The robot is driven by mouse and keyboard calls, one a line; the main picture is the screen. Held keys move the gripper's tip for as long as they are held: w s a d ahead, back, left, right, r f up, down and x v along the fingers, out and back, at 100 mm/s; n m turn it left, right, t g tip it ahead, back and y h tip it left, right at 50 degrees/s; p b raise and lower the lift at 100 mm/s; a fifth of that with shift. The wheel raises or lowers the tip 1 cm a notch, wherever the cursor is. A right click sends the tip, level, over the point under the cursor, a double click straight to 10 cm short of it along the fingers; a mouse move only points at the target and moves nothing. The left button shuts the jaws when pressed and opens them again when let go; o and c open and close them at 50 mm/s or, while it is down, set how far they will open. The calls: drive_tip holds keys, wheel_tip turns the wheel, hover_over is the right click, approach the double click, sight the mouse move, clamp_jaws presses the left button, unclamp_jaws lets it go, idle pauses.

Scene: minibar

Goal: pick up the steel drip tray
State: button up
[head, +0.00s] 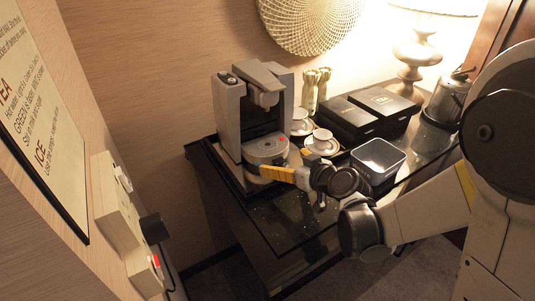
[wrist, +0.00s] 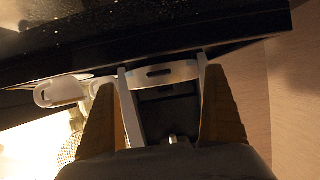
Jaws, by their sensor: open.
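The steel drip tray (head: 266,149) is a round-fronted metal piece at the base of the grey coffee machine (head: 230,115), with a small red mark on top. In the wrist view, the tray's curved front edge with a dark slot (wrist: 160,73) shows between my fingertips. My gripper (head: 286,164) is open at the front of the tray, with one yellow finger on each side. In the wrist view my gripper (wrist: 162,68) has a finger near either end of the tray front. I cannot tell whether the fingers touch it.
White cups on saucers (head: 322,138) stand close right of the machine. The counter's front left is bare.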

sight(278, 158)
drive_tip(key=b+x, duration=0.1)
drive_tip(key=x, duration=0.3)
drive_tip(key=shift+s, duration=0.1)
drive_tip(key=shift+d, duration=0.1)
drive_tip(key=c, duration=1.1)
drive_tip(key=shift+s+d+r, duration=0.1)
drive_tip(key=shift+s+r, duration=0.05)
clamp_jaws()
